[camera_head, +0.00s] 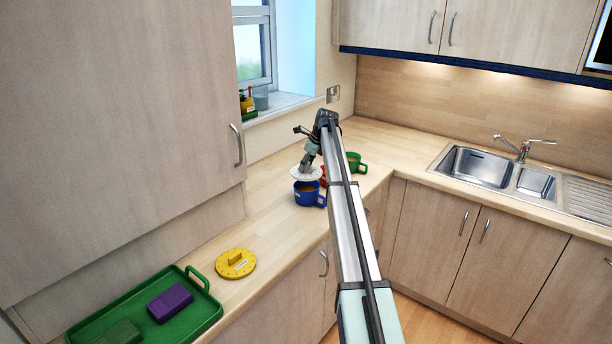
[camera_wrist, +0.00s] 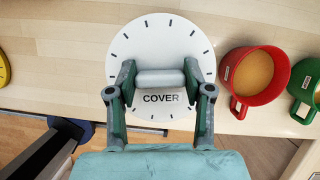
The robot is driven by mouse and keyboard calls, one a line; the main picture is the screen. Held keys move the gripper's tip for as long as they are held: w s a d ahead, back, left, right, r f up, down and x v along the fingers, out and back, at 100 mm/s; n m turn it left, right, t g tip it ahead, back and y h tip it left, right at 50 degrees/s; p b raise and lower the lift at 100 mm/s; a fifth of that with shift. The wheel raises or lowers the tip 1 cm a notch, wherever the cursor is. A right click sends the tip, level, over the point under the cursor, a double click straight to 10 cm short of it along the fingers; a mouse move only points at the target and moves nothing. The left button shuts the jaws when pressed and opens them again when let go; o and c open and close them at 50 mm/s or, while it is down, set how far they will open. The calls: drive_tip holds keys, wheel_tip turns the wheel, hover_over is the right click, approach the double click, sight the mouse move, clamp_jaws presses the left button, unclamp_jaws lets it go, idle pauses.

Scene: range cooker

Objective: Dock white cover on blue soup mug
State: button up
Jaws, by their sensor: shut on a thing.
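The white cover (camera_head: 300,174) is a round disc held level above the blue soup mug (camera_head: 307,198). Brown soup shows in the mug below the cover's edge, so the two look apart. My gripper (camera_head: 308,165) is shut on the cover's handle. In the wrist view, my gripper (camera_wrist: 160,78) has one finger on each end of the white bar handle, and the cover (camera_wrist: 160,45) shows tick marks and the word COVER.
A red mug (camera_wrist: 254,76) and a green mug (camera_head: 357,164) stand just beyond the blue one. A yellow cover (camera_head: 235,264) lies nearer on the counter. A green tray (camera_head: 205,314) holds purple and green blocks. The counter between yellow cover and blue mug is clear.

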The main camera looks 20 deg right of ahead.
sight(309, 171)
drive_tip(key=shift+s+r+m+h, duration=0.15)
drive_tip(key=shift+m+h, duration=0.15)
drive_tip(key=shift+m, duration=0.3)
drive_tip(key=shift+d+f+b, duration=0.1)
drive_tip(key=shift+f+b, duration=1.4)
drive_tip(key=shift+f, duration=1.45)
drive_tip(key=shift+p, duration=0.55)
drive_tip(key=shift+f, duration=0.55)
drive_tip(key=o, duration=0.9)
drive_tip(key=shift+r, duration=0.1)
